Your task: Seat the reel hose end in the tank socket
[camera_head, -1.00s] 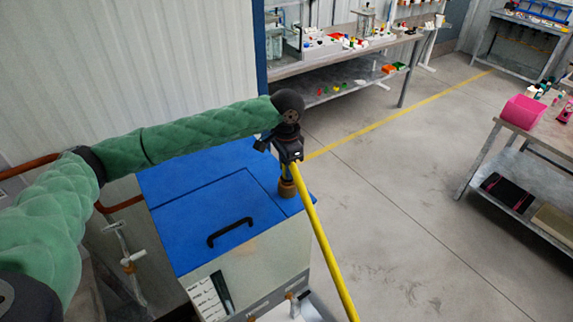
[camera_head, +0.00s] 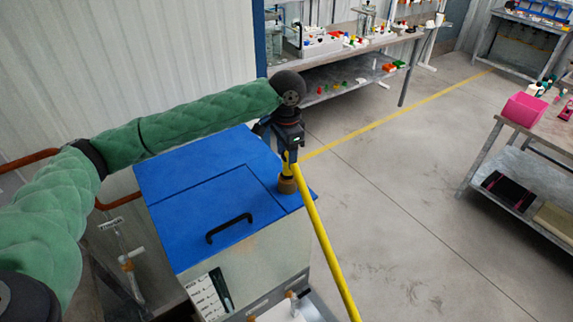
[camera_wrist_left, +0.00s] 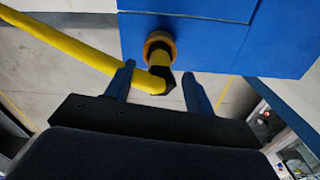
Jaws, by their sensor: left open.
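The yellow reel hose (camera_head: 325,248) rises from the bottom of the head view to the blue-topped tank (camera_head: 165,186). Its end (camera_wrist_left: 160,66) stands in line with the brown ring-shaped tank socket (camera_head: 287,185), and its yellow tip reaches into the ring. How deep it sits is hidden. A dark fitting (camera_wrist_left: 163,82) shows at the bend of the hose in the left wrist view. My left gripper (camera_head: 289,157) is open above the socket. Its blue fingers (camera_wrist_left: 159,73) stand apart on either side of the hose end, with gaps visible. My right gripper is not in view.
The tank lid has a black handle (camera_head: 229,228). A workbench (camera_head: 340,57) with small parts stands at the back, and a grey table (camera_head: 535,125) with a pink bin (camera_head: 524,109) at right. The concrete floor (camera_head: 410,180) between is clear.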

